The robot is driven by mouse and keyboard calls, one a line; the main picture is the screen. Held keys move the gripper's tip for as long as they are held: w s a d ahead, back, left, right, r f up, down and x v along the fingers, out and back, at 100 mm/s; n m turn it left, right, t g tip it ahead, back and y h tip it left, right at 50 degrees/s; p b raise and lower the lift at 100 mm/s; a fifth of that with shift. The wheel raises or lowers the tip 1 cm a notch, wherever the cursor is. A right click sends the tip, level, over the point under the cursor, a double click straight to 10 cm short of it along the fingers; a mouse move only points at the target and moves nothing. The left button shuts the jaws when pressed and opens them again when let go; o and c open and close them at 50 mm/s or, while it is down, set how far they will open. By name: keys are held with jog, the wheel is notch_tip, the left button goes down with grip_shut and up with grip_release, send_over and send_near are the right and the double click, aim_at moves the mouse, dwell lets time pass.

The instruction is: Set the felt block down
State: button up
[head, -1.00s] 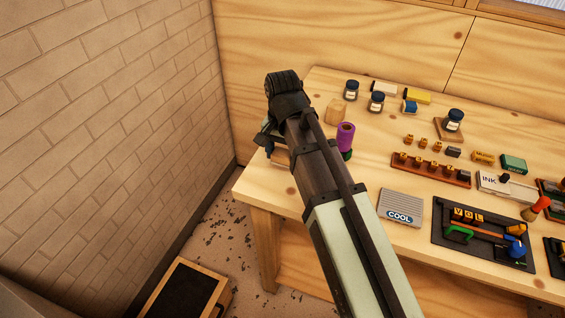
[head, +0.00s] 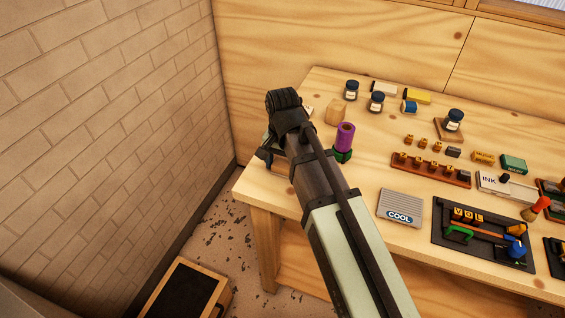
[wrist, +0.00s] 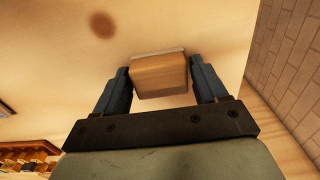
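In the wrist view, the felt block (wrist: 160,78) is a tan wooden block with a thin pale layer along its far edge. It sits between the two dark fingers of my gripper (wrist: 160,75), which meet its sides near the fingertips. Pale wooden tabletop lies behind it; I cannot tell whether the block touches it. In the head view, my gripper (head: 266,154) is over the left end of the workbench (head: 375,165), largely covered by my own arm, and the block cannot be made out there.
A purple roll (head: 345,136) on a green base stands close to the right of my arm. A wooden block (head: 337,111) and dark-lidded jars (head: 376,101) are behind. The brick wall (head: 110,130) is left.

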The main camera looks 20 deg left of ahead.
aim_at(282, 163)
jog(key=shift+o, duration=1.4)
notch_tip(282, 163, up, 12)
jog(key=shift+r, duration=0.15)
